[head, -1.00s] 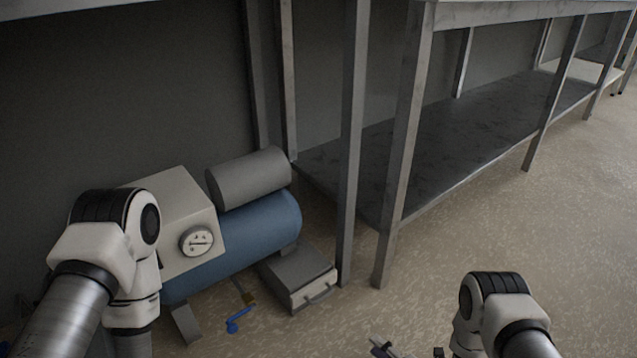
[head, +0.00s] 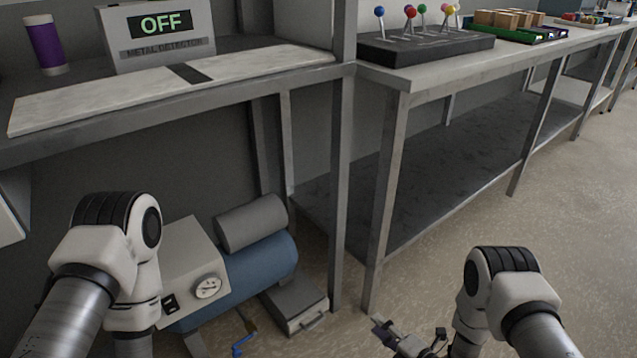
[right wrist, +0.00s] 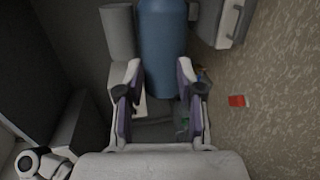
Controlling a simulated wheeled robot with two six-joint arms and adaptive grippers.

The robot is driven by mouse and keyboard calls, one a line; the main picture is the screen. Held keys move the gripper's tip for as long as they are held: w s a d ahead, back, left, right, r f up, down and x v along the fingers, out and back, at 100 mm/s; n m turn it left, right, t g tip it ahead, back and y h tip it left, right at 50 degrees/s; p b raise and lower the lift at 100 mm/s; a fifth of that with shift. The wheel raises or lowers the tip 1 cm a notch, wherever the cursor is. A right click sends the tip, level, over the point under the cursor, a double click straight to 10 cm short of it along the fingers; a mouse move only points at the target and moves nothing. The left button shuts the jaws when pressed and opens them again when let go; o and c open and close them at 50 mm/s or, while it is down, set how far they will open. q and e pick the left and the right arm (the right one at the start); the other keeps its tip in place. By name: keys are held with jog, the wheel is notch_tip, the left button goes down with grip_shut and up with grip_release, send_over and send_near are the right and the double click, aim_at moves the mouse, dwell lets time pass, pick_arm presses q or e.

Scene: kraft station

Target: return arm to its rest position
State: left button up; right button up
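My right arm comes in at the lower right of the head view. Its gripper (head: 408,338) is low over the floor, partly cut off by the bottom edge. In the right wrist view this gripper (right wrist: 158,88) has its two fingers spread with nothing held between them. The blue tank of a compressor (right wrist: 163,45) lies beyond the fingertips in that view. My left arm stands at the lower left of the head view, in front of the compressor (head: 262,268). Its gripper is below the frame.
A workbench (head: 300,65) carries a metal detector (head: 160,38) and a purple cylinder (head: 45,45). A second bench (head: 440,78) at right holds a black block with coloured balls (head: 425,46). A grey drawer box (head: 297,303) sits beside the compressor. Floor at right is clear.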

jog(key=s+d+r+m+g+h+p, duration=0.1)
jog(key=s+r+m+h+p, duration=0.15)
jog(key=r+p, duration=0.6)
jog(key=s+d+r+m+g+h+p, duration=0.1)
jog(key=s+d+r+m+g+p, duration=0.15)
jog(key=r+p, duration=0.55)
jog(key=s+d+r+m+g+h+p, duration=0.1)
jog(key=s+r+m+h+p, duration=0.2)
jog(key=r+p, duration=0.55)
pick_arm(q)
notch_tip(320, 180, up, 33)
jog(key=p, duration=0.3)
jog(key=shift+s+f, duration=0.2)
pick_arm(e)
jog(key=s+d+r+m+g+h, duration=0.1)
jog(key=s+r+m+g, duration=0.1)
jog(key=s+m, duration=0.4)
jog(key=s+d+r+m+g, duration=0.2)
jog(key=s+m, duration=0.4)
jog(key=s, duration=0.3)
jog(key=s+d+r+m+g+h, duration=0.1)
jog(key=s+d+r+m+g, duration=0.1)
jog(key=s+m+g, duration=0.2)
jog(key=s+m, duration=0.2)
jog(key=s, duration=0.2)
jog(key=shift+d+h, duration=0.25)
jog(key=shift+h, duration=0.1)
